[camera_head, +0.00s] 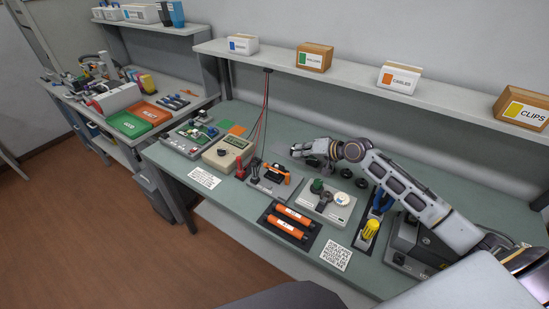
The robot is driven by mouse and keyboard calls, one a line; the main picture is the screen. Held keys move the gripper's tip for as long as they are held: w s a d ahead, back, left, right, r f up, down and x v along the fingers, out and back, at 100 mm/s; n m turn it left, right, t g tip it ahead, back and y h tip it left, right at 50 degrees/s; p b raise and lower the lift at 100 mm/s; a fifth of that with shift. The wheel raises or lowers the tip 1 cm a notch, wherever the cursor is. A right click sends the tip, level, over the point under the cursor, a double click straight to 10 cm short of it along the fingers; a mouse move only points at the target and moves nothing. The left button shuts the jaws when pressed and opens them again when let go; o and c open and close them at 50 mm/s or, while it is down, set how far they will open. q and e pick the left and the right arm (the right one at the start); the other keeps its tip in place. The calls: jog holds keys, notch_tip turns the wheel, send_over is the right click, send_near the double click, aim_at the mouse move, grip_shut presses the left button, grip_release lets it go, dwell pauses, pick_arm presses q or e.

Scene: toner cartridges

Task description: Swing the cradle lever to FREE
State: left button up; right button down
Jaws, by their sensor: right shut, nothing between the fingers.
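A grey cradle base (268,188) stands mid-bench with a dark and orange piece (275,172) on top. A red upright handle (240,168) stands at its left, beside the beige meter box; I cannot tell whether it is the cradle lever. Any FREE marking is too small to read. My right arm comes in from the right, and its gripper (294,151) is shut and empty. In the picture it appears just above and behind the cradle, apart from it. My left gripper is not in view.
A black tray (265,222) with two orange cylinders lies in front. A grey panel (335,213) with a green knob, a yellow-handled tool (371,229) and a dark machine (408,238) stand to the right. A beige meter box (227,152) stands left. A shelf (352,78) with boxes runs behind.

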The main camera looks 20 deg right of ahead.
jog(key=shift+w, duration=0.1)
jog(key=shift+f, duration=0.1)
jog(key=p, duration=0.1)
send_over(274, 166)
jog(key=d, duration=0.3)
jog(key=shift+f, duration=2.2)
jog(key=shift+w+a+f+p, duration=0.2)
jog(key=shift+a+f+p, duration=0.4)
jog(key=shift+a+f, duration=0.9)
jog(key=shift+f, duration=0.1)
jog(key=shift+b, duration=0.3)
